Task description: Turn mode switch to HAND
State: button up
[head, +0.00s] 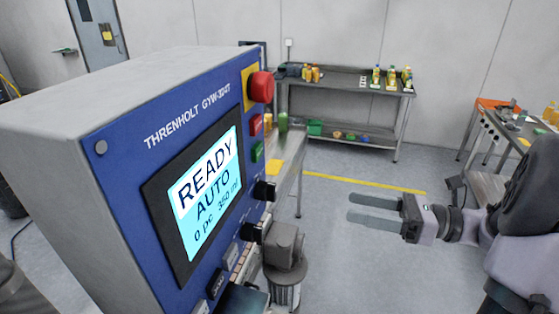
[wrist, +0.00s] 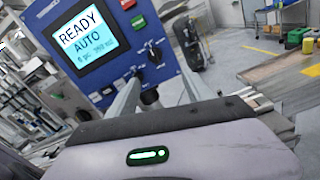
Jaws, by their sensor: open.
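The blue control panel (head: 125,165) of the filler has a screen (head: 203,195) reading READY, AUTO, 0 pc. Two black knobs stick out near its right edge, an upper knob (head: 264,191) and a lower knob (head: 251,232). They also show in the wrist view as an upper knob (wrist: 153,51) and a lower knob (wrist: 136,73). I cannot read their labels, so which is the mode switch is unclear. My gripper (head: 349,207) is open and empty, to the right of the panel and apart from it. In the wrist view its fingers (wrist: 158,77) point toward the knobs.
A red emergency button (head: 261,87) and red and green push buttons (head: 257,151) sit above the knobs. A grey motor-like block (head: 284,245) stands below them. A shelf table (head: 345,85) with bottles is at the back. The floor between gripper and panel looks open.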

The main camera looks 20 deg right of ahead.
send_near(275, 196)
jog(key=x, duration=0.9)
jog(key=shift+d, duration=0.1)
jog(key=shift+w+a, duration=0.35)
jog(key=shift+w, duration=0.1)
grip_shut()
